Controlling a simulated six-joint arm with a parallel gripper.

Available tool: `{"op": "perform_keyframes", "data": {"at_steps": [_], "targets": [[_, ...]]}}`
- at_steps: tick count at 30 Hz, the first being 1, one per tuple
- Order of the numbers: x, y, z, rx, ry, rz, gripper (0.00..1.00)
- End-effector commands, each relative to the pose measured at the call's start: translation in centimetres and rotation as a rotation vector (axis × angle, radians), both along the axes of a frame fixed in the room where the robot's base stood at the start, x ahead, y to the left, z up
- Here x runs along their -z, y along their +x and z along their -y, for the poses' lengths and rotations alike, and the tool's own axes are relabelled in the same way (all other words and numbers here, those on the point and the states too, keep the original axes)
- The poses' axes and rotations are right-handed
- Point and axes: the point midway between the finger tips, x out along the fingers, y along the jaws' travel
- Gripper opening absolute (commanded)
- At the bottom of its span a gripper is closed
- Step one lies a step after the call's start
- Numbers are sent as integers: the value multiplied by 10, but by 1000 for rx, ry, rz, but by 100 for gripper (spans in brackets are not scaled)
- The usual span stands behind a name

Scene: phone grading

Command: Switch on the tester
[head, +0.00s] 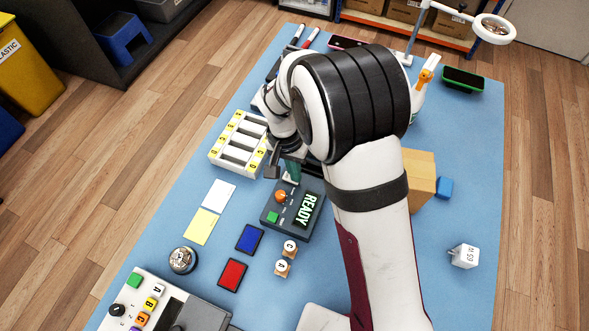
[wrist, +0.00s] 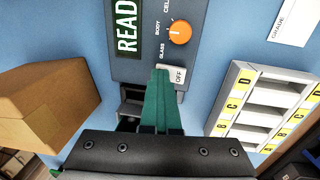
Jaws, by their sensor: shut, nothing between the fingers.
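The tester (head: 270,217) is a dark grey box on the blue table. Its lit display (head: 307,209) reads READY in the head view, and part of it shows in the wrist view (wrist: 126,28). An orange knob (wrist: 180,32) sits beside the labels CELL, BODY and GLASS. A white piece marked OFF (wrist: 179,75) is at the tester's edge. My gripper (wrist: 160,73) has green fingers, shut and empty, with tips right beside the OFF piece. I cannot tell whether they touch it. In the head view my gripper (head: 291,178) is partly hidden by my arm.
A white grading rack (head: 217,156) with yellow letter labels stands close to the left of my gripper. A cardboard box (head: 420,175) is to the right. Blue (head: 250,239) and red (head: 232,275) pads and lettered stamps (head: 283,267) lie in front of the tester.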

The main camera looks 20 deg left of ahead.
Motion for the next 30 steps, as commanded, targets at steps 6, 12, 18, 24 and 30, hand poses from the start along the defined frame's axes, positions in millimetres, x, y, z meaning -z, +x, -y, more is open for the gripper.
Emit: {"op": "perform_keyframes", "data": {"at_steps": [6, 12, 18, 24, 30], "targets": [[1, 0, -10, -6, 2, 0, 0], [0, -1, -16, -4, 0, -2, 0], [-2, 0, -15, -2, 0, -1, 0], [-28, 0, -20, -3, 3, 3, 0], [-78, 0, -27, -4, 4, 4, 0]]}}
